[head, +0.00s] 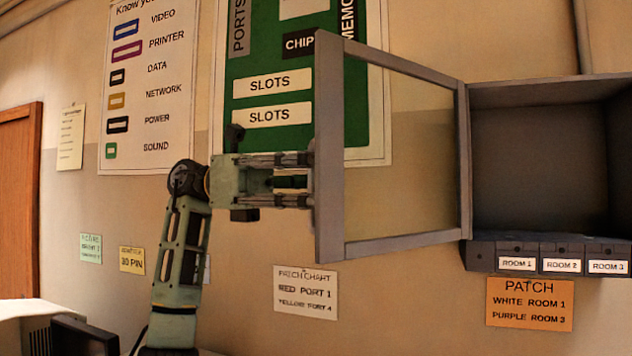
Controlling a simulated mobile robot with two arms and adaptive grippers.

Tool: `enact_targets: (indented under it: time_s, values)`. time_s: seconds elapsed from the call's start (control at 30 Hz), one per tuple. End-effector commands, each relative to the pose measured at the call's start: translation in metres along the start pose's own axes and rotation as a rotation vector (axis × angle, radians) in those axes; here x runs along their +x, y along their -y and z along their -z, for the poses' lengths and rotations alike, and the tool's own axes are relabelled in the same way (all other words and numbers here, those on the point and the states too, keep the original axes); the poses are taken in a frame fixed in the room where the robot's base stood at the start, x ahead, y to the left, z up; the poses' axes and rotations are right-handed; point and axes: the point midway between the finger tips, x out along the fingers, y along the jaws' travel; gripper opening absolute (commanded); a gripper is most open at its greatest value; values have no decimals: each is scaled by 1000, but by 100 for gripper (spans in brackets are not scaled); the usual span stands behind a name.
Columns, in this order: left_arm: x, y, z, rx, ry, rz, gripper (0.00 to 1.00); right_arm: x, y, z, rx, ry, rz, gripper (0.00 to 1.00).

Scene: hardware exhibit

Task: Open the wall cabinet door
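The wall cabinet (540,92) is at the right, a dark grey box with an empty upper space. Its door (329,225), a grey frame with a see-through panel, stands swung wide open to the left, joined at the cabinet's left side. My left gripper (308,180) points right at the door's outer edge. Its two fingers are spread apart, one above the other, with their tips at or just behind that edge; I cannot tell whether they touch it. No handle can be made out. My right gripper is not in view.
Below the cabinet are small bins labelled ROOM 1, ROOM 2 and ROOM 3 (607,267). An orange PATCH note (529,304) and a patch chart (305,293) are on the wall. A green board (270,85) is behind the door. A dark box-like device (84,337) is at lower left.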

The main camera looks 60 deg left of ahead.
Motion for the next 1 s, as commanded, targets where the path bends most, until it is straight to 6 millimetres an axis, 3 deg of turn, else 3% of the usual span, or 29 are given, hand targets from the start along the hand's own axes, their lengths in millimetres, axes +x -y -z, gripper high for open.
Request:
enact_targets:
  time_s: [0.5, 0.77, 1.0]
  values:
    - [-7, 0, 1, 1, -5, -2, 17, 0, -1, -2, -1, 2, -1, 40]
    - [-42, -2, 1, -6, -4, -7, 17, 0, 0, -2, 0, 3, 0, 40]
    - [-85, -1, 0, -5, 0, -7, 17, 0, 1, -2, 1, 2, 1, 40]
